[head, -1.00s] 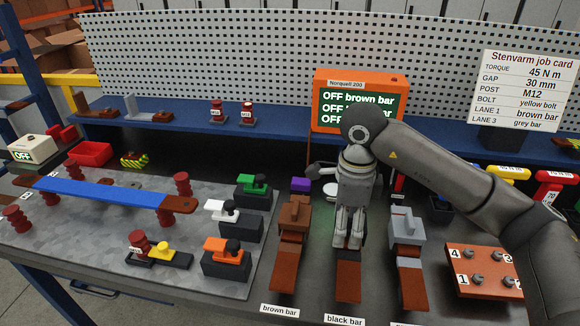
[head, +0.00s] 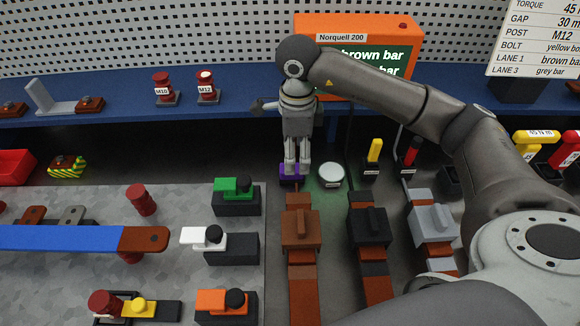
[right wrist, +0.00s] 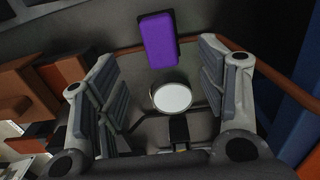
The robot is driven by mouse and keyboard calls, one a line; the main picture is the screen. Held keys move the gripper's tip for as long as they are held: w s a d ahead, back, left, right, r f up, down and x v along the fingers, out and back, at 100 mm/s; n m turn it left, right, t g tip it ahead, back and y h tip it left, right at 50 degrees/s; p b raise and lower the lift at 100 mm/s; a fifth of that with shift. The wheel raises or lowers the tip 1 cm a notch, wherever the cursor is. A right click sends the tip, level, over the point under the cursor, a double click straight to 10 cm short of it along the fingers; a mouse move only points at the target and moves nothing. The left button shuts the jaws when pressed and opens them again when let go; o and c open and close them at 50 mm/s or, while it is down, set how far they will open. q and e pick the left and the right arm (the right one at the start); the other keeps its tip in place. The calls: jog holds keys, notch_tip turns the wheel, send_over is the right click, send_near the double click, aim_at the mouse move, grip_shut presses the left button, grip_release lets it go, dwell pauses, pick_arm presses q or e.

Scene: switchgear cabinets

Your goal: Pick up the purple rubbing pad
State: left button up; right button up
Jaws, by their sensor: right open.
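The purple rubbing pad (head: 291,180) lies on the dark bench top behind the brown bar, just below my right gripper (head: 297,173) in the head view. The gripper points down and hides part of it. In the right wrist view the pad (right wrist: 159,40) shows whole, at the top between and beyond the two fingers. My right gripper (right wrist: 158,95) is open and empty, its fingers spread wide. I cannot tell from the head view whether a fingertip touches the pad. My left gripper is not in view.
A round white disc (head: 331,174) sits right of the pad. Yellow (head: 374,150) and red (head: 411,151) handled tools stand farther right. The brown (head: 300,228), black (head: 368,226) and grey (head: 432,222) blocks stand in front. The orange Norquell box (head: 365,28) is on the blue shelf behind.

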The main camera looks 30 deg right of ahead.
jog(key=shift+f, duration=0.5)
jog(key=shift+w+f, duration=0.1)
jog(key=shift+f, duration=0.15)
jog(key=f, duration=0.1)
jog(key=f+p, duration=0.1)
jog(key=f, duration=0.1)
jog(key=f+p, duration=0.1)
jog(key=shift+w+a+f, duration=0.15)
jog(key=shift+a+f, duration=0.05)
jog(key=shift+a, duration=0.2)
jog(key=shift+f, duration=0.4)
jog(key=shift+c, duration=1.3)
jog(key=c, duration=0.8)
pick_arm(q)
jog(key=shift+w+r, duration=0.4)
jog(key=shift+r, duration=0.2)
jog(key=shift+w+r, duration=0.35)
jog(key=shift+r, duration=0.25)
pick_arm(e)
jog(key=shift+c, duration=0.2)
